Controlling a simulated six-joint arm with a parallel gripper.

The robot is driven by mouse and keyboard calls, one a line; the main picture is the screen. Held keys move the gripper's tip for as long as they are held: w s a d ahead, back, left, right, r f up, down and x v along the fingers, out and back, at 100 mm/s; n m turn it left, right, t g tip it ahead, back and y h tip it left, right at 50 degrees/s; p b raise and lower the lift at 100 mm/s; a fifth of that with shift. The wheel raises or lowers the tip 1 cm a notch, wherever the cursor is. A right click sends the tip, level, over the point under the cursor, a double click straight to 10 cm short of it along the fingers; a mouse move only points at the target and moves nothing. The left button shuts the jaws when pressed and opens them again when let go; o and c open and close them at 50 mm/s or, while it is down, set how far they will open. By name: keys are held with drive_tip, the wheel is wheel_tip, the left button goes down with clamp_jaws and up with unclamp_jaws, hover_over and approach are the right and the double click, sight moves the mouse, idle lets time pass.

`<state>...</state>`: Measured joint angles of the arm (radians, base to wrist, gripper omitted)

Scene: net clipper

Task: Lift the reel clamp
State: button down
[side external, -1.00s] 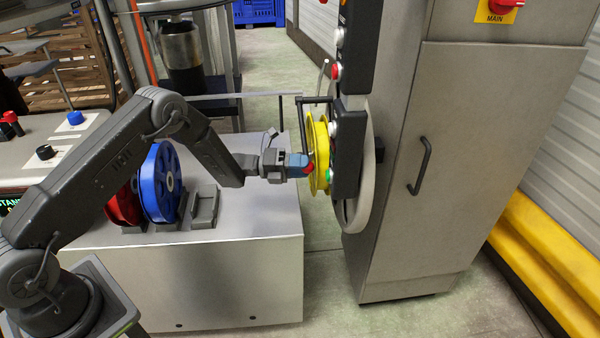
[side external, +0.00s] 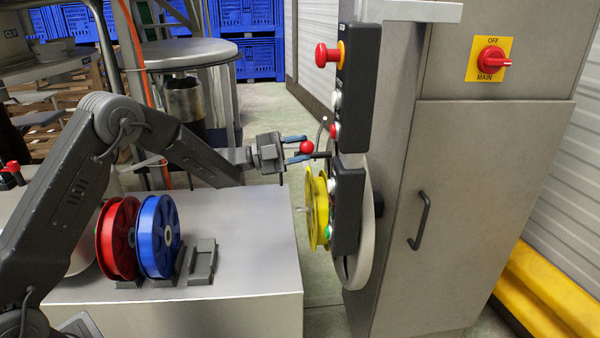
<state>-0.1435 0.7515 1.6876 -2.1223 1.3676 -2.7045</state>
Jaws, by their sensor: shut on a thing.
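The reel clamp is a dark bar (side external: 321,155) with a red ball knob (side external: 306,147). It sits above the yellow reel (side external: 317,208) on the machine's left side. My gripper (side external: 301,148) has its blue fingers around the red knob and is shut on it. The gripper points right, toward the machine. Below the knob, the reel's front and a pale spindle end are exposed. Part of the clamp bar is hidden by the fingers, and its joint at the machine is hard to make out.
A black control panel (side external: 357,100) with a red stop button (side external: 322,56) stands just right of the gripper. A red reel (side external: 117,240) and a blue reel (side external: 158,236) stand on the grey bench (side external: 230,270), beside an empty holder (side external: 202,262). A gap separates bench and machine.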

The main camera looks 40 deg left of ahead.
drive_tip(key=shift+w+a+r+n+t+y, duration=0.15)
drive_tip(key=shift+w+a+r+n, duration=0.25)
drive_tip(key=shift+r, duration=0.2)
drive_tip(key=shift+w+a+r+n+t+y, duration=0.1)
drive_tip(key=shift+w+a+r+n+t, duration=0.2)
drive_tip(key=shift+r+n, duration=0.3)
drive_tip(key=shift+w+a+r+n+t+y, duration=0.1)
drive_tip(key=shift+w+a+r+n, duration=0.25)
drive_tip(key=shift+r, duration=0.3)
drive_tip(key=c, duration=0.7)
unclamp_jaws()
drive_tip(key=v, duration=1.4)
